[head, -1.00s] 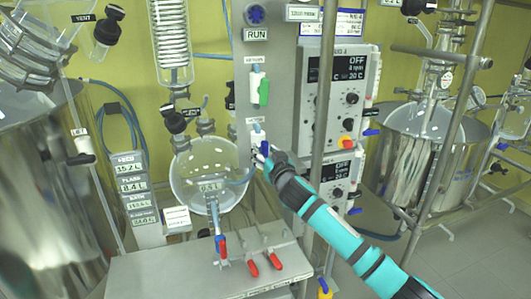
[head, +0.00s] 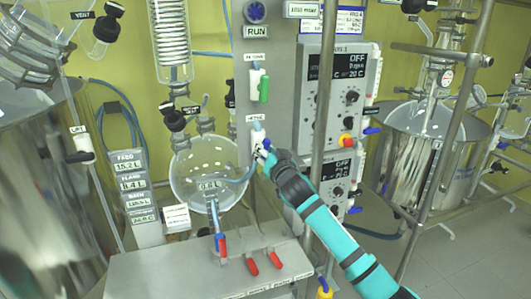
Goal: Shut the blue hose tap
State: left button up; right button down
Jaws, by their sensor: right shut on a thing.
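The blue hose tap has a white body (head: 257,134) and sits on the grey panel, below the green-handled tap. Part of its blue handle (head: 266,145) shows at my right gripper's fingertips; the rest is hidden, so I cannot tell its exact angle. My right gripper (head: 264,154) is shut on this handle, with its arm coming in from the lower right. My left gripper is not in view.
The green-handled tap (head: 263,88) is just above. A round glass flask (head: 206,172) with a blue hose is close on the left. A steel post (head: 323,110) and control boxes (head: 337,88) stand close on the right. Red-handled taps (head: 263,262) are below.

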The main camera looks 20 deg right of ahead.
jog(key=m, duration=0.3)
jog(key=shift+f, duration=0.15)
jog(key=m, duration=0.3)
jog(key=shift+d+m, duration=0.1)
jog(key=shift+m, duration=0.2)
jog(key=m+p, duration=0.3)
jog(key=m, duration=0.2)
jog(key=shift+d, duration=0.1)
jog(key=shift+f+m+p, duration=0.2)
jog(key=shift+m+p, duration=0.6)
jog(key=shift+m, duration=0.7)
jog(key=c, duration=1.2)
grip_release()
jog(key=shift+o, duration=0.2)
jog(key=shift+r, duration=0.1)
